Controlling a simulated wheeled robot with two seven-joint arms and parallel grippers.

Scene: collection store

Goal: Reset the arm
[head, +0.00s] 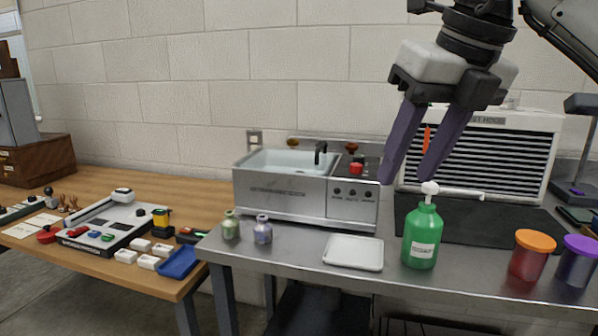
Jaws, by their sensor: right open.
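My right gripper (405,166) hangs in from the top right on my arm, pointing down, with its two dark purple fingers apart and nothing between them. It is above the metal counter (300,252), up and a little left of a green pump bottle (422,238) with a white top. The bottle stands upright on the counter, apart from the fingers in the picture. My left gripper is not in view.
A white tray (353,252), a small sink unit (285,190), two small bottles, and orange-lidded (531,256) and purple-lidded (577,262) jars stand on the counter. A louvred box (490,150) stands behind. A wooden table (180,195) at left holds several small items.

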